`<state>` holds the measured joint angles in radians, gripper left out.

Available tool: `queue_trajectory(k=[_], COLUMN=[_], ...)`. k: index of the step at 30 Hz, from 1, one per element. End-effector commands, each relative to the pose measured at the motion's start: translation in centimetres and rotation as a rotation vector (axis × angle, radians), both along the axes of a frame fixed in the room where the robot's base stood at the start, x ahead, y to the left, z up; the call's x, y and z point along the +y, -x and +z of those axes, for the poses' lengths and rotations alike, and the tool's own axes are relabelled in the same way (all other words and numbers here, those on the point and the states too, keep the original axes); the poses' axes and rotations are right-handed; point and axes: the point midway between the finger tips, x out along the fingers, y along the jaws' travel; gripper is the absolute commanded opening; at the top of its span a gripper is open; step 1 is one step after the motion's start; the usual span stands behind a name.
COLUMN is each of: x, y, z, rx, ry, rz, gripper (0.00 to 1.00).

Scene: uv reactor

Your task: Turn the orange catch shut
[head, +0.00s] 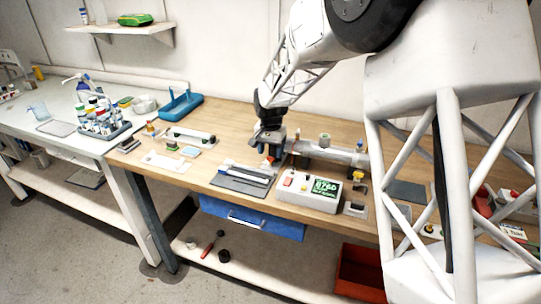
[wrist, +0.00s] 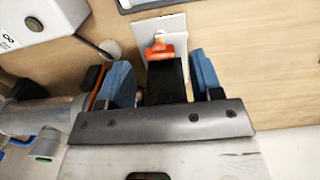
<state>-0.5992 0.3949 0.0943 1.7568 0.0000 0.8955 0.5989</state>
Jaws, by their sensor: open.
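The orange catch (wrist: 160,47) shows in the wrist view as a small T-shaped piece at the end of a black block (wrist: 167,80), in front of a pale plate (wrist: 172,27). My gripper (wrist: 164,78) is open. Its two blue fingers stand on either side of the black block, with visible gaps. The orange catch lies just beyond the fingertips in the picture; I cannot tell whether anything touches. In the head view my gripper (head: 268,146) is low at the left end of the grey cylinder (head: 338,155), and only a bit of orange (head: 271,158) shows there.
A white box with a green display (head: 309,190) stands in front of the cylinder. A dark mat with a tube (head: 243,180) lies in front of my gripper. A blue rack (head: 181,104) stands behind left. Bare wood shows to the right in the wrist view.

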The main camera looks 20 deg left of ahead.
Motion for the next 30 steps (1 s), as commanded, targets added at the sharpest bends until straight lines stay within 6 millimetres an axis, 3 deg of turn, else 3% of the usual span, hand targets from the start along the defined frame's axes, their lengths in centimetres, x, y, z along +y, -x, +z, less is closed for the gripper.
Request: queue_trajectory(k=[6, 18, 27, 30], x=[0.0, 0.0, 0.0, 0.0], y=[0.0, 0.0, 0.0, 0.0], z=[-1.8, -2.2, -2.2, -2.2], rx=[0.000, 0.000, 0.000, 0.000], ry=[0.000, 0.000, 0.000, 0.000], rz=[0.000, 0.000, 0.000, -0.001], gripper=[0.60, 0.58, 0.12, 0.10])
